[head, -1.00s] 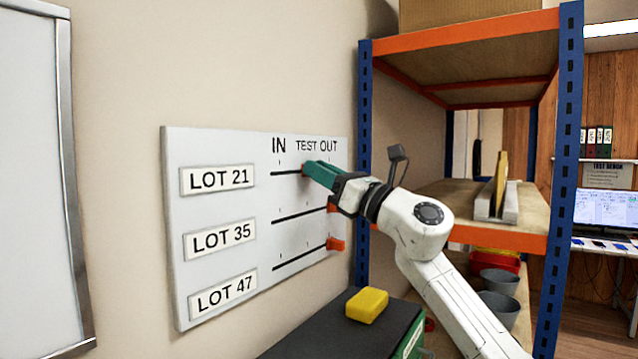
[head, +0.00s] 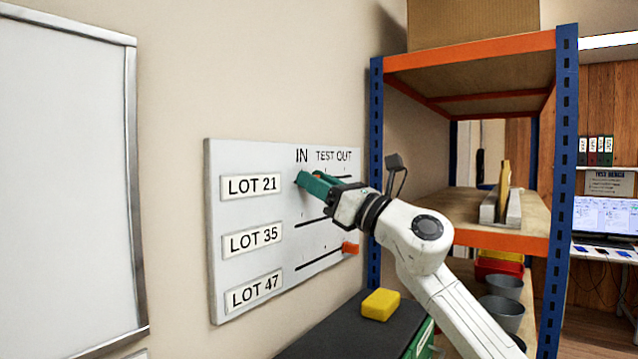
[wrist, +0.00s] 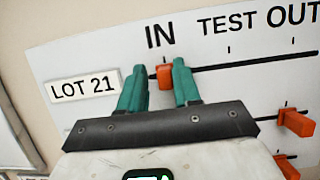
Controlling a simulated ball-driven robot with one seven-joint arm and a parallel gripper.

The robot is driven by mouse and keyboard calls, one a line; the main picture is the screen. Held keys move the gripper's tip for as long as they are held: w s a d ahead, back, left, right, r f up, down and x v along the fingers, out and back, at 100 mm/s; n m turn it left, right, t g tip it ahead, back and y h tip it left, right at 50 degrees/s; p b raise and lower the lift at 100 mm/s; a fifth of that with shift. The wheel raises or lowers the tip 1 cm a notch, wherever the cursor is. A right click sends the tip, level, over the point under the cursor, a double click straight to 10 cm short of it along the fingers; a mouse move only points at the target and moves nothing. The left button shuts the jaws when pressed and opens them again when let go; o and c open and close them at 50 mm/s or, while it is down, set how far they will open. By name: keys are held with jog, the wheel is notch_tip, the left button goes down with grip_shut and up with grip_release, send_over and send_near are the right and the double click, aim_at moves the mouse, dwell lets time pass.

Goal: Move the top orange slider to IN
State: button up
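The board (head: 215,230) on the wall has three slots, with IN and TEST OUT above them and LOT 21 beside the top one. In the wrist view, the top orange slider (wrist: 165,75) sits under IN, near the left end of its slot. My gripper (wrist: 160,76) has its teal fingers on either side of it. The right finger is close against the slider; a gap shows at the left finger. In the head view, my gripper (head: 306,180) hides the top slider. The lower sliders (wrist: 297,122) (wrist: 287,165) sit further right; the bottom one also shows in the head view (head: 350,248).
A blue and orange shelf rack (head: 470,239) stands right of the board. A yellow block (head: 381,304) lies on a dark-topped case (head: 340,335) below. A whiteboard frame (head: 133,200) is on the left wall.

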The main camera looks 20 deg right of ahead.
jog(key=shift+o, duration=0.8)
jog(key=b+v, duration=0.3)
jog(key=v, duration=0.7)
jog(key=shift+s+d+f, duration=0.2)
jog(key=shift+s+d, duration=0.05)
